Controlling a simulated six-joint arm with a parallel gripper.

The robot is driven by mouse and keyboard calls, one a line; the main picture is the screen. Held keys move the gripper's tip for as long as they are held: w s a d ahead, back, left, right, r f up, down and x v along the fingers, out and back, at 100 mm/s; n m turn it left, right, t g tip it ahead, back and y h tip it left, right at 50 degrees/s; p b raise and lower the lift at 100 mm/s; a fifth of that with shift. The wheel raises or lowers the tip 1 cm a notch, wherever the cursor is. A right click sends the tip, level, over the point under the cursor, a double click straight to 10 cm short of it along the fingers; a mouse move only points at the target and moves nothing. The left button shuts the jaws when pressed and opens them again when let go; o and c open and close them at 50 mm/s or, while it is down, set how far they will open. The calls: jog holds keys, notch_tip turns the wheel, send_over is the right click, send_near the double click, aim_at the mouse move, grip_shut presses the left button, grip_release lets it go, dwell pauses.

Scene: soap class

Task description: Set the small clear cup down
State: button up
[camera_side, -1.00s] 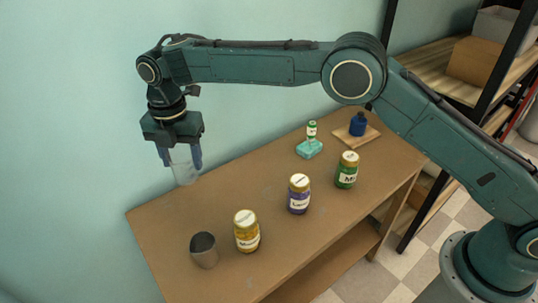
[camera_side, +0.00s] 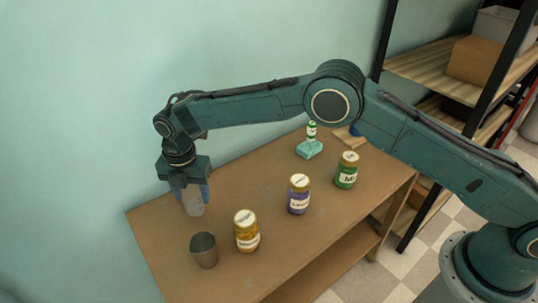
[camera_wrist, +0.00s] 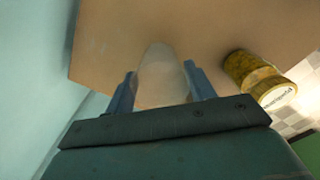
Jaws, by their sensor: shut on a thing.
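My gripper (camera_side: 190,193) is shut on the small clear cup (camera_side: 194,206), with one finger on each side of it. The cup is upright over the back left part of the table (camera_side: 150,228). I cannot tell whether its base touches the tabletop. In the wrist view the clear cup (camera_wrist: 162,75) stands out between the two blue fingers, with brown tabletop beyond it.
A grey metal cup (camera_side: 204,252) stands in front of the clear cup. A yellow jar (camera_side: 246,236), a purple jar (camera_side: 299,197) and a green jar (camera_side: 346,173) stand to the right. A small bottle stands on a teal block (camera_side: 309,149) at the back.

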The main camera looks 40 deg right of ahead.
aim_at(194, 202)
jog(key=shift+f, duration=1.8)
jog(key=shift+f, duration=0.15)
jog(key=o, duration=1)
jog(key=shift+c, duration=0.2)
notch_tip(194, 202, up, 12)
jog(key=shift+r, duration=0.2)
